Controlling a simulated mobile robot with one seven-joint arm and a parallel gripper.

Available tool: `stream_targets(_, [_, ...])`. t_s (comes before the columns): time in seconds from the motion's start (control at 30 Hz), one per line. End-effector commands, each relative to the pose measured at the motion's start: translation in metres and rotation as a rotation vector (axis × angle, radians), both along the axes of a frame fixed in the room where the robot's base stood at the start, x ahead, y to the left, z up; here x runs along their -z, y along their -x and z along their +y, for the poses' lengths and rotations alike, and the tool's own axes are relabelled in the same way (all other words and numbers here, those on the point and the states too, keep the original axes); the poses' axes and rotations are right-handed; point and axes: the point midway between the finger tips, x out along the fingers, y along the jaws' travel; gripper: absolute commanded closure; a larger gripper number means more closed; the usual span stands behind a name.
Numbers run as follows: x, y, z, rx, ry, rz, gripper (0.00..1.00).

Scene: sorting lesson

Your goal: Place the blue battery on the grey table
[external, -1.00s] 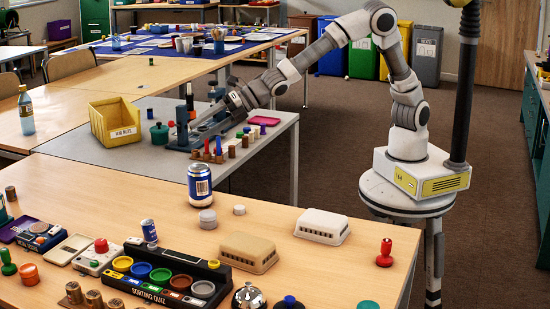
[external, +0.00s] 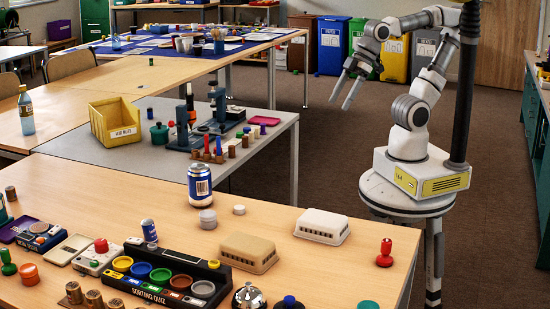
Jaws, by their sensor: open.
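The grey table (external: 85,147) stands in the middle, behind the front wooden table. My gripper (external: 340,103) is open, with two long fingers pointing down and to the left. It hangs over the floor to the right of the grey table, clear of it, and nothing shows between the fingers. A small blue and silver cylinder (external: 149,231) stands on the front wooden table behind the sorting rack; it may be the blue battery, but it is too small to be sure. Small pegs, some red and blue, stand on the grey table's right half.
The grey table holds a yellow bin (external: 115,120), a green pot (external: 159,134) and a dark device (external: 200,135). Its left front is bare. A blue can (external: 200,185) and a sorting rack (external: 165,278) stand on the front wooden table (external: 110,205). Coloured bins stand behind my arm.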

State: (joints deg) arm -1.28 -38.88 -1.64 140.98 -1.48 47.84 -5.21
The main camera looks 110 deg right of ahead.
Motion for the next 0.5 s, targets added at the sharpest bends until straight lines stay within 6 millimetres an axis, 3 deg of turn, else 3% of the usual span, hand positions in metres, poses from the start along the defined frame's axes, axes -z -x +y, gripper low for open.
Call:
stream_targets(0.17, [0.007,0.025,0.005,0.078,-0.047,0.03,0.24])
stream_targets(0.5, [0.008,0.027,0.006,0.087,-0.052,0.034,0.24])
